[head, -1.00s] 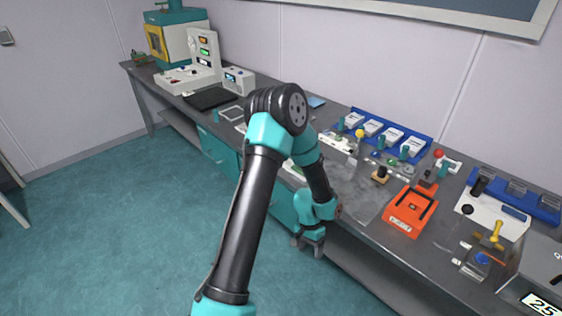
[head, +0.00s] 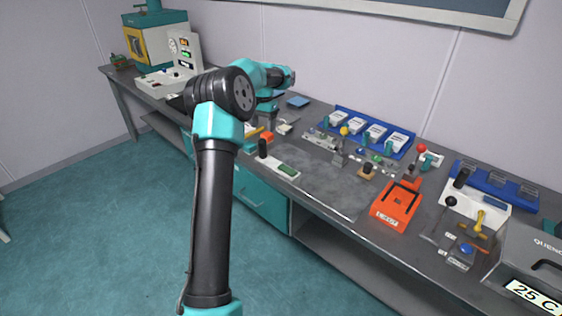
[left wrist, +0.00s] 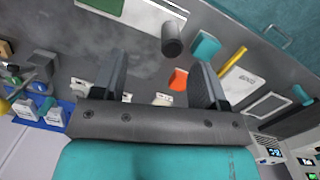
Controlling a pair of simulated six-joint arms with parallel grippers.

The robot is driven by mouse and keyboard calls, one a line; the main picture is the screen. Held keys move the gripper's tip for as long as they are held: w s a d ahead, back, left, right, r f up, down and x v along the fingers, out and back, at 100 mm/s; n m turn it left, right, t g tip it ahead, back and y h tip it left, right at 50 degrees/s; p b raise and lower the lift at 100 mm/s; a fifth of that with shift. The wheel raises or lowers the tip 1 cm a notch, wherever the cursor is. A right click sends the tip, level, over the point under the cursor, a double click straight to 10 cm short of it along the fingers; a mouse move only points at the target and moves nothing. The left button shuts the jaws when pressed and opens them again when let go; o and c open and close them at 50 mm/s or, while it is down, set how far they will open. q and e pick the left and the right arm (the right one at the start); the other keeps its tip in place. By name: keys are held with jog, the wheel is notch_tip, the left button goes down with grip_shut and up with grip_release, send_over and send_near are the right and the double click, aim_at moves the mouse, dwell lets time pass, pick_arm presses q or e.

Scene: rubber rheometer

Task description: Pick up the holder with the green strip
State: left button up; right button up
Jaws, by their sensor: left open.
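The holder (head: 287,171) is a flat pale plate with a green strip and an upright black knob (head: 263,148). It lies near the bench's front edge in the head view. In the left wrist view the pale plate (left wrist: 135,17) is at the top, partly cut off, and its black knob (left wrist: 172,39) stands beyond the fingertips. My left gripper (left wrist: 160,62) is open, with nothing between its fingers. In the head view the left gripper (head: 269,122) is above the bench, behind the holder and apart from it, partly hard to make out.
An orange block (head: 267,137) and a yellow stick (head: 254,131) lie close behind the holder. A blue rack (head: 345,115) with white packets stands at the back. An orange tray (head: 397,207) is to the right. Bare bench (head: 325,183) lies between holder and tray.

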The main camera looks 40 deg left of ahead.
pick_arm(q)
notch_tip(320, 180, up, 6)
jog(key=t, duration=0.1)
send_over(262, 140)
jog(key=shift+s+y, duration=0.15)
jog(key=shift+y, duration=0.15)
notch_tip(262, 140, down, 12)
jog(key=shift+f, duration=0.15)
jog(key=shift+d+f, duration=0.1)
jog(key=shift+f, duration=2.45)
grip_shut()
